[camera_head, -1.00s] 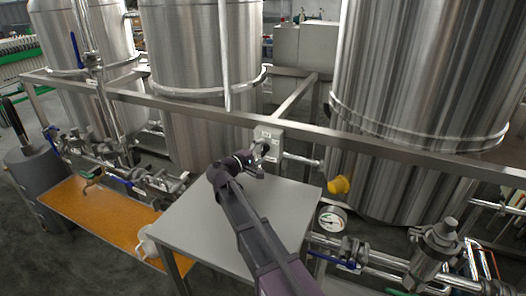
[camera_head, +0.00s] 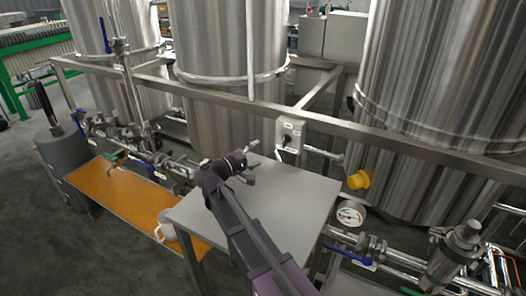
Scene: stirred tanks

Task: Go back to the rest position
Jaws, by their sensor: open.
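My gripper (camera_head: 249,165) is at the end of my dark purple arm, above the grey table (camera_head: 300,205). Its fingers are apart and nothing shows between them. It is in front of and to the left of a small grey switch box (camera_head: 290,136) with a dark knob, fixed to the metal frame. A clear gap shows between gripper and box.
A horizontal steel rail (camera_head: 360,129) runs in front of the large steel tanks (camera_head: 225,45). A yellow cap (camera_head: 359,180), a round gauge (camera_head: 350,214) and pipework are right of the table. A white jug (camera_head: 166,226) stands by the orange platform (camera_head: 125,196).

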